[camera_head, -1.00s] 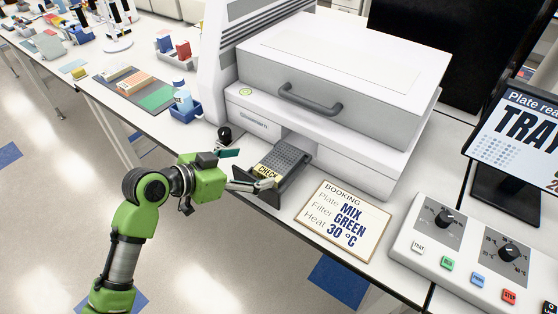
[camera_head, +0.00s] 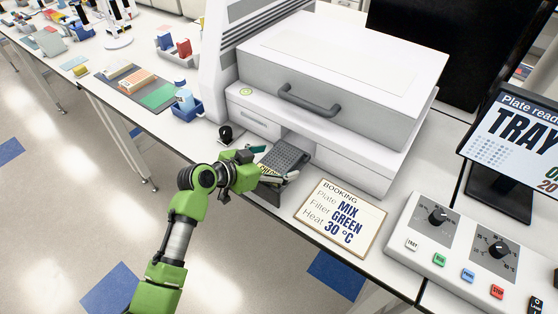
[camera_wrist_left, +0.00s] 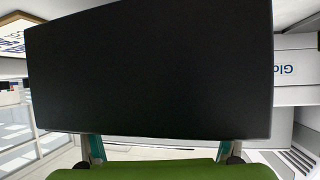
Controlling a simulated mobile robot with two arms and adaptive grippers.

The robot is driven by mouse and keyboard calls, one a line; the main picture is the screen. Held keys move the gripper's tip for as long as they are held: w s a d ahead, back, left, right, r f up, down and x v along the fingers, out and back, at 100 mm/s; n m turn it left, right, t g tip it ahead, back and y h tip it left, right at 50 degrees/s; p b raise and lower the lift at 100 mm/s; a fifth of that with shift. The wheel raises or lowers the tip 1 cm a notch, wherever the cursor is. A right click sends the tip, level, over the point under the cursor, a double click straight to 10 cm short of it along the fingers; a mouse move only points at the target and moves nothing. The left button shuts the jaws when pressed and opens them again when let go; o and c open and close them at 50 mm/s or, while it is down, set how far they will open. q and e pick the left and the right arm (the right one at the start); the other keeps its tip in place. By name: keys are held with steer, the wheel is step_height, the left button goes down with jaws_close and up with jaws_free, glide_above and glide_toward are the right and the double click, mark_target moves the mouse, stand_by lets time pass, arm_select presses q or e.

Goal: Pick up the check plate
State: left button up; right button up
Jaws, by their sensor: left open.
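The check plate (camera_head: 287,157) is a dark grey plate with wells. It sits on the reader's pulled-out dark tray (camera_head: 271,194), at the table's front edge. Its yellow label is mostly hidden behind my left gripper (camera_head: 281,163). That gripper is open at the plate's near end, one finger on the far-left side and one on the near-right side. Contact cannot be told. In the left wrist view, a large black face (camera_wrist_left: 150,70) fills the picture beyond the open fingers (camera_wrist_left: 160,148); I cannot tell whether it is plate or tray. My right gripper is not in view.
The white plate reader (camera_head: 340,70) stands right behind the tray. The booking card (camera_head: 341,216) lies to the right, with a control panel (camera_head: 470,250) beyond it. A small black object (camera_head: 226,134) and a blue holder (camera_head: 186,108) are to the left.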

arm_select(q)
steer(key=c, duration=1.4)
steer(key=shift+o, duration=0.2)
steer(key=shift+r, duration=0.15)
